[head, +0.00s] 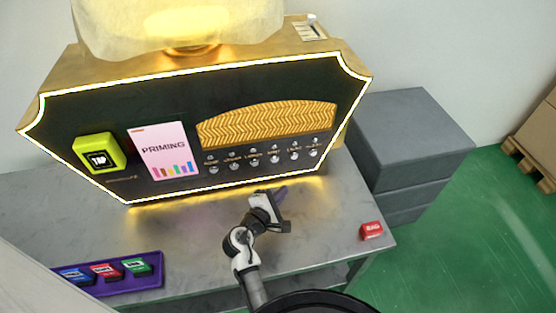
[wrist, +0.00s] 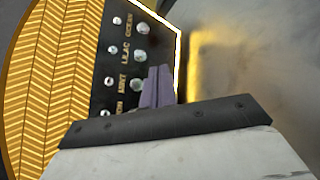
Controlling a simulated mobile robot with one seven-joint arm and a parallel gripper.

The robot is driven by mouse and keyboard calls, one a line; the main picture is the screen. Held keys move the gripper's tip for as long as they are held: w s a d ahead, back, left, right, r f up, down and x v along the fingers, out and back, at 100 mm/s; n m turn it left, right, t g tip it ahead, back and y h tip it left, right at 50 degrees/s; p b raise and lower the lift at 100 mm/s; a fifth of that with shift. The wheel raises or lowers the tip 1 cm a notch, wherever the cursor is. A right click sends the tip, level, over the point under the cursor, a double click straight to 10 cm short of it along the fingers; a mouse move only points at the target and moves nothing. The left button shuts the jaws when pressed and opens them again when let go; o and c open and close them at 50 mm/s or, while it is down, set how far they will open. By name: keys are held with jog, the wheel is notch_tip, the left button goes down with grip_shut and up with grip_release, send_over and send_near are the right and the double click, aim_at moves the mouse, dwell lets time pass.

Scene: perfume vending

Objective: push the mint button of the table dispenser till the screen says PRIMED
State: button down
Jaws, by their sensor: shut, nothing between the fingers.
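The table dispenser (head: 100,120) is a dark panel with a lit edge, standing on the grey table. Its pink screen (head: 163,150) reads PRIMING above coloured bars. The mint button (head: 274,159) is a small round silver knob in the row under the gold herringbone panel. In the wrist view the mint button (wrist: 137,86) sits by its MINT label, just left of my fingertips. My gripper (head: 281,191) is shut and empty, its purple-grey fingers low in front of the button row. In the wrist view the fingertips (wrist: 159,70) overlap the panel near mint; contact cannot be told.
A yellow-green TAP reader (head: 98,154) is on the panel's left. A purple tray (head: 150,284) with several coloured blocks lies at the table's front left. A red block (head: 371,230) lies near the right edge. A grey box (head: 405,140) stands beyond the table.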

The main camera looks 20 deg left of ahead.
jog(key=b, duration=0.2)
send_near(281, 159)
jog(key=shift+w+d+f, duration=0.2)
jog(key=shift+w+d, duration=0.1)
jog(key=shift+w, duration=0.3)
jog(key=shift+w+d+f, duration=0.2)
jog(key=shift+w+d, duration=0.1)
jog(key=shift+w, duration=0.25)
jog(key=shift+w+d+f, duration=0.15)
jog(key=shift+w+d, duration=0.1)
jog(key=shift+w, duration=0.35)
dwell(0.8)
jog(key=shift+w+a, duration=0.25)
jog(key=shift+w, duration=0.05)
jog(key=shift+w+a, duration=0.2)
jog(key=shift+w, duration=0.2)
dwell(0.7)
jog(key=shift+s, duration=0.15)
jog(key=shift+s+d+p, duration=0.35)
jog(key=shift+s+d, duration=0.1)
jog(key=shift+s, duration=0.15)
jog(key=shift+s+d+p, duration=0.5)
jog(key=shift+s+d, duration=0.2)
jog(key=shift+s, duration=0.3)
jog(key=shift+s+d+p, duration=0.45)
jog(key=shift+s+d, duration=0.25)
jog(key=shift+s, duration=0.35)
